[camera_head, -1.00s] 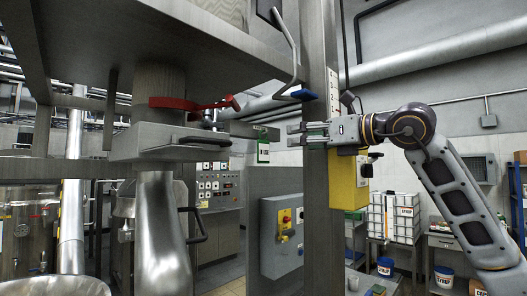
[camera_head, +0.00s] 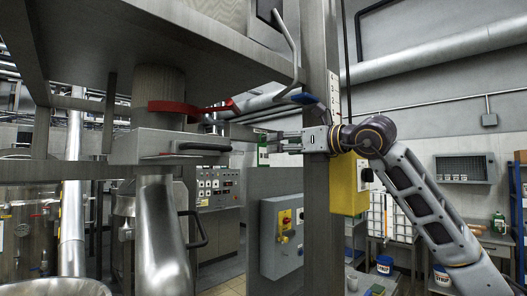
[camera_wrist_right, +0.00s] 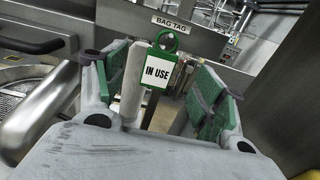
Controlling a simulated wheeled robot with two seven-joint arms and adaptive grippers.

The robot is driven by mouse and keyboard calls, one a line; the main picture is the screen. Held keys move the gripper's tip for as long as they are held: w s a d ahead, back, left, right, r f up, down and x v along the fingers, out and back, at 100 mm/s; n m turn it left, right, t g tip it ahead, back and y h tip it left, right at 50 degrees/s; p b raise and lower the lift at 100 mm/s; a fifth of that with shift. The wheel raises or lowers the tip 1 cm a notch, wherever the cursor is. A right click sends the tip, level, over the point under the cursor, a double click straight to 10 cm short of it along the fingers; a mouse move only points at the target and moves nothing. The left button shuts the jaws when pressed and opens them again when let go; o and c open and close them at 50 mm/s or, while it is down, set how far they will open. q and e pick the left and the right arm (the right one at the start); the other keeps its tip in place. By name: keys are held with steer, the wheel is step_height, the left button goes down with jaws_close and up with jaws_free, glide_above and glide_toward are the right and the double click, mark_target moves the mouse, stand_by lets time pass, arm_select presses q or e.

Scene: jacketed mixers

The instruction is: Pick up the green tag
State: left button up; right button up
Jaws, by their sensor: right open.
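The green tag (camera_wrist_right: 158,72) shows in the right wrist view. It has a green frame, a ring at the top and a white face reading "IN USE". It appears upright, between the two fingers of my right gripper (camera_wrist_right: 163,78). The fingers have green pads and stand apart, with a gap on either side of the tag. In the head view the green tag (camera_head: 263,157) is small and partly hidden behind my right gripper (camera_head: 276,143), which reaches in from the right. My left gripper is not in view.
A grey upright post (camera_head: 318,200) stands beside my right gripper. A red-handled valve (camera_head: 185,106) and a steel outlet (camera_head: 160,235) are at left. A "BAG TAG" plate (camera_wrist_right: 172,22) is behind the tag.

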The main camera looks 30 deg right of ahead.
mark_target(264, 147)
steer(key=shift+x, duration=1)
steer(key=shift+p+x, duration=1.05)
steer(key=shift+x, duration=0.4)
steer(key=shift+p+x, duration=0.45)
steer(key=shift+x, duration=0.75)
steer(key=shift+d, duration=0.25)
steer(key=shift+c, duration=0.3)
steer(key=c, duration=0.8)
